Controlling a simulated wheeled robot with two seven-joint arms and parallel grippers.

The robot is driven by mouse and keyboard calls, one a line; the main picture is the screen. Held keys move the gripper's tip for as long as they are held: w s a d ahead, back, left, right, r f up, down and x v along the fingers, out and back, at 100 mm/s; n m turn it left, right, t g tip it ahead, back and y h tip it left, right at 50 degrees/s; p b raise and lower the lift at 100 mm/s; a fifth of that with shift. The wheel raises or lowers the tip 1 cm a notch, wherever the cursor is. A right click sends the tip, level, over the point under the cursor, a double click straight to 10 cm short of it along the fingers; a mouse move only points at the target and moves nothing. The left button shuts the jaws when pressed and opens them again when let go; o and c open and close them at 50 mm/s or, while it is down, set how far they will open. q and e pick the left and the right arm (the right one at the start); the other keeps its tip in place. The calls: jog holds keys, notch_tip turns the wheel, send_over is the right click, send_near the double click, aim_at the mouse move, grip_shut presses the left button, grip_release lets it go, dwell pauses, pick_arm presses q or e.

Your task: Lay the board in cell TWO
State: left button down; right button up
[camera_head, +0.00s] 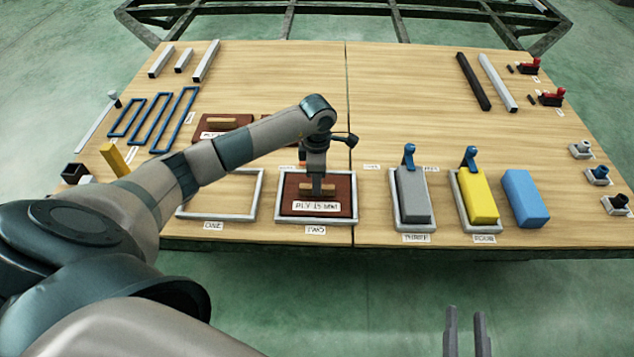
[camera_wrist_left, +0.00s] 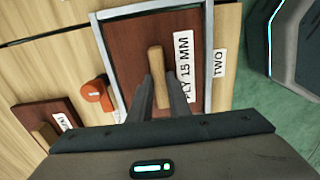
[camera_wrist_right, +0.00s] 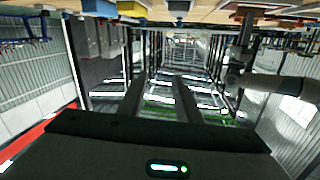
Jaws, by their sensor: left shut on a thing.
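The reddish-brown board (camera_head: 335,189) labelled PLY 15 MM lies within the grey frame of cell TWO (camera_head: 281,218); whether it rests fully flat I cannot tell. It also shows in the left wrist view (camera_wrist_left: 135,45), with the frame along its edges. My left gripper (camera_head: 317,193) is over the board, shut on its wooden handle (camera_wrist_left: 158,75). The label TWO (camera_head: 315,230) is in front of the frame. My right gripper (camera_head: 467,330) is low in front of the table, its fingers apart and empty in the right wrist view (camera_wrist_right: 162,100).
Cell ONE (camera_head: 186,215) is an empty frame to the left. Cells with a grey block (camera_head: 412,195) and a yellow block (camera_head: 478,195) stand to the right, each with a blue clamp. A blue block (camera_head: 525,198) is beyond. Another brown board (camera_head: 222,123) lies behind my left arm.

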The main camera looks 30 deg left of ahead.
pick_arm(q)
jog(key=c, duration=1.6)
grip_release()
jog(key=shift+c, duration=0.2)
pick_arm(e)
jog(key=shift+r, duration=0.15)
pick_arm(q)
jog(key=shift+r, duration=0.1)
